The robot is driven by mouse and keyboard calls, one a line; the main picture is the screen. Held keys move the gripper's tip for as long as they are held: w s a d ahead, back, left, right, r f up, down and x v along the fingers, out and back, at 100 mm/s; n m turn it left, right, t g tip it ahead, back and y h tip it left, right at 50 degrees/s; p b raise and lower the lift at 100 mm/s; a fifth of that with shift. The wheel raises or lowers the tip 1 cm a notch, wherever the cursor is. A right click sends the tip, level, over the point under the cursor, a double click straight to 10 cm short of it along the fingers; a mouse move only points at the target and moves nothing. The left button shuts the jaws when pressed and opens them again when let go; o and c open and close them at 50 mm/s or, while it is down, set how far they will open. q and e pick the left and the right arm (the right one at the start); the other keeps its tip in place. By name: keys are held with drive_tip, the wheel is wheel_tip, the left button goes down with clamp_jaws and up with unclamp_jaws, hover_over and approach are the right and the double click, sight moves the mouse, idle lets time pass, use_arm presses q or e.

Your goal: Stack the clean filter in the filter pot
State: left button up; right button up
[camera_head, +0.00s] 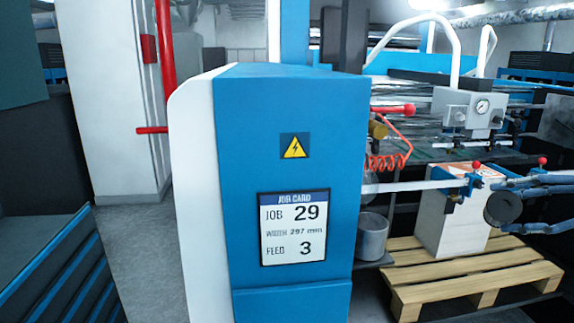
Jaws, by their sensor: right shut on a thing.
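My right gripper (501,206) comes in from the right edge, its fingers above and below a dark grey round piece (504,208). It is shut on this piece, which looks like the filter. The piece shows its round face, and its far side is hidden. A grey cylindrical pot (372,238), which looks like the filter pot, stands upright on a dark ledge just right of the blue cabinet. The gripper is to the right of the pot and apart from it. The inside of the pot is not clear. My left gripper is out of view.
A blue cabinet (290,110) with a job card (294,228) reading job 29 fills the middle. A white box (445,225) stands on a wooden pallet (470,283). A red lever (395,109), coiled red hose (388,162) and horizontal bar (415,186) are around the pot.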

drive_tip(key=s+a+f+n+g+y+b, duration=0.1)
drive_tip(key=s+a+f, duration=0.2)
drive_tip(key=a+f, duration=0.5)
drive_tip(key=s+a+f, duration=0.3)
drive_tip(key=a+f, duration=0.3)
drive_tip(key=f, duration=0.4)
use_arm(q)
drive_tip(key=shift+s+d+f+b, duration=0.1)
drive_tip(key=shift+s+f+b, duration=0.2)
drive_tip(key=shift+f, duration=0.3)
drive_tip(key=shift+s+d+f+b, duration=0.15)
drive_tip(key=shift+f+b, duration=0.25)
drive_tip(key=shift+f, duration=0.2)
use_arm(e)
drive_tip(key=s+a+f, duration=0.2)
drive_tip(key=s+a, duration=0.4)
drive_tip(key=s, duration=0.1)
drive_tip(key=s+a+f+n, duration=0.1)
drive_tip(key=s+a+f, duration=0.2)
drive_tip(key=s+a, duration=0.3)
drive_tip(key=shift+s+a+y, duration=0.25)
drive_tip(key=shift+s+y, duration=0.05)
drive_tip(key=shift+s, duration=0.3)
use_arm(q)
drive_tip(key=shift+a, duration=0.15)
use_arm(e)
drive_tip(key=shift+a+f+g, duration=0.15)
drive_tip(key=shift+a+g, duration=0.1)
drive_tip(key=shift+g, duration=0.15)
